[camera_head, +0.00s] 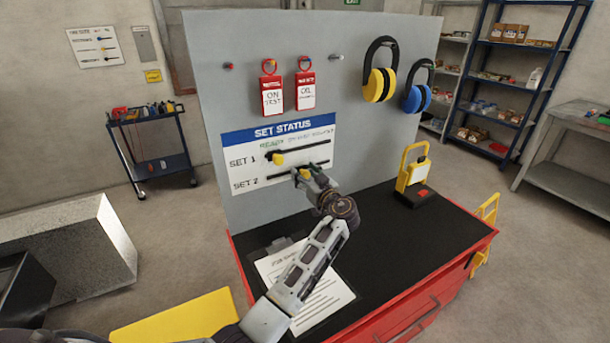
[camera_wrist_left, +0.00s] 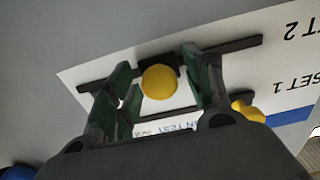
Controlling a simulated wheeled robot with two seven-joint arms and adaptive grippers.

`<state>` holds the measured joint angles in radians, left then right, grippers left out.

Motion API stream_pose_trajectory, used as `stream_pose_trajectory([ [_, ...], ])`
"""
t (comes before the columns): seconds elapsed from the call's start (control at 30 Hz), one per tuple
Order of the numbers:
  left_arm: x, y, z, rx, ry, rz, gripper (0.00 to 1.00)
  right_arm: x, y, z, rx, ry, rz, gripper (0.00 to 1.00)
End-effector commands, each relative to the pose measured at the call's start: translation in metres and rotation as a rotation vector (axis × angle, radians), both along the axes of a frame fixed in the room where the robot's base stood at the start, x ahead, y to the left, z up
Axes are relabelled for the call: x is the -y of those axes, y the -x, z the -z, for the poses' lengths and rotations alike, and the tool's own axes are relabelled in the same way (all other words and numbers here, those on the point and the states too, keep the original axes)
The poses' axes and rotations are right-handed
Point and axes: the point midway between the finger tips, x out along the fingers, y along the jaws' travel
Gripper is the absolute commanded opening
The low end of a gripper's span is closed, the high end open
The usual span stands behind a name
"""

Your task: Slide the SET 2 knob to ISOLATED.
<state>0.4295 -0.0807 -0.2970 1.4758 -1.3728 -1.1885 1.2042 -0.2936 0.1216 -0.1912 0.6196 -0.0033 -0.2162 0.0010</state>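The SET STATUS board (camera_head: 282,152) on the grey panel has two slider rails, SET 1 above and SET 2 below. The SET 2 yellow knob (camera_wrist_left: 160,82) sits near the middle of its dark rail (camera_wrist_left: 228,48), which appears upside down in the left wrist view. My left gripper (camera_wrist_left: 158,72) is at this knob, one finger on each side. The fingers stand apart, with slight gaps visible beside the knob. In the head view the gripper (camera_head: 308,178) partly hides the knob. The SET 1 yellow knob (camera_head: 278,159) is toward the left of its rail. My right gripper is not in view.
A red workbench with a black top (camera_head: 375,228) holds a paper sheet (camera_head: 325,300) and a yellow lamp-like device (camera_head: 413,176). The rail's SET 1 knob is close to my fingers.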

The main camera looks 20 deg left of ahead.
Motion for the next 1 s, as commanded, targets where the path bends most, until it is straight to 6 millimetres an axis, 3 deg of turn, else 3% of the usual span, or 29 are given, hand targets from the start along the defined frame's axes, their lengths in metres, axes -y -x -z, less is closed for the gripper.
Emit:
stream_pose_trajectory([
  [0.1,0.0,0.0,0.0,0.001,-0.001,0.0,0.51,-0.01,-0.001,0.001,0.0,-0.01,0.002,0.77],
  [0.27,0.005,0.004,0.0,0.001,-0.001,0.0,0.51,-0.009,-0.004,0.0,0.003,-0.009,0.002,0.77],
  [0.8,0.049,0.043,0.001,-0.001,0.001,0.0,0.51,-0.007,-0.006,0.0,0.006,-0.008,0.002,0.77],
  [1.0,0.056,0.049,0.0,-0.001,0.001,0.001,0.51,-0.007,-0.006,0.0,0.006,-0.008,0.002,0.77],
])
